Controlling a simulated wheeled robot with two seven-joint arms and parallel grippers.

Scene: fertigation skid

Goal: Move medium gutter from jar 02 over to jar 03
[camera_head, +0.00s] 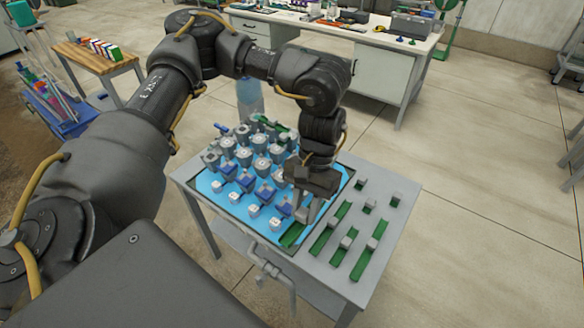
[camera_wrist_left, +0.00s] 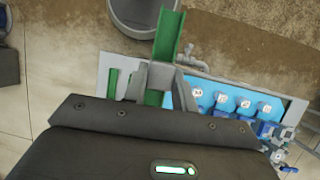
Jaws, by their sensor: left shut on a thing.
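My left gripper (camera_head: 306,212) reaches down over the front right corner of the blue tray (camera_head: 207,181). It is shut on a green gutter (camera_head: 291,236), whose end shows below the fingers. In the left wrist view the gutter (camera_wrist_left: 168,38) runs lengthwise between the two fingers (camera_wrist_left: 163,80) and sticks out past them. Several grey jars (camera_head: 243,155) stand in rows on the tray, left of the gripper. Small white numbered parts (camera_head: 253,210) stand in front of them. The numbers are too small to tell jar 02 from jar 03. My right gripper is out of view.
On the grey table (camera_head: 398,222), right of the tray, lie several green gutters (camera_head: 322,240) with grey blocks. A clear blue bottle (camera_head: 250,98) stands behind the tray. A pipe with a valve (camera_head: 270,268) is at the table's front edge. Open floor lies to the right.

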